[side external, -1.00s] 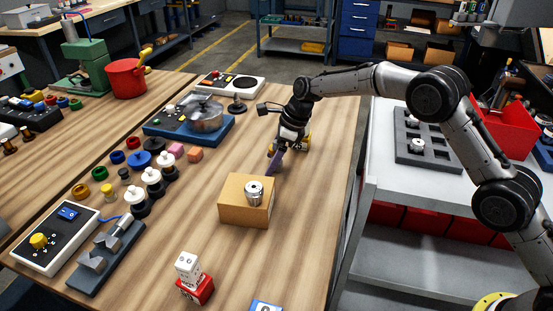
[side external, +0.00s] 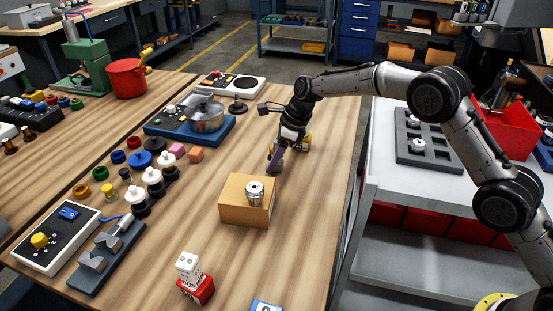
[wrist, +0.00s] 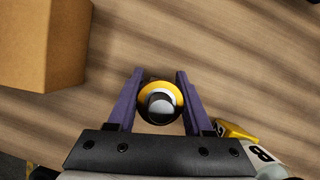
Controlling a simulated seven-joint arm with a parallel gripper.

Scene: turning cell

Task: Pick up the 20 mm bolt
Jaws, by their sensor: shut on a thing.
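My gripper (wrist: 160,98) has two purple fingers, shut on a round piece (wrist: 160,101) with a yellow rim, a black ring and a pale grey centre. The wrist view sees this piece from above, between the fingers; no size can be read on it, so I cannot confirm it is the 20 mm bolt. In the side view my gripper (side external: 274,164) is low at the wooden table (side external: 315,200), behind the cardboard box. The held piece is not clear there, and I cannot tell whether it touches the table.
The cardboard box (side external: 240,212) bears a silver cylinder (side external: 254,197); the box also shows in the wrist view (wrist: 40,45). A yellow part (wrist: 236,131) lies close right of my gripper. A pan (side external: 206,117) on a blue base stands behind left. The table's right side is clear.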

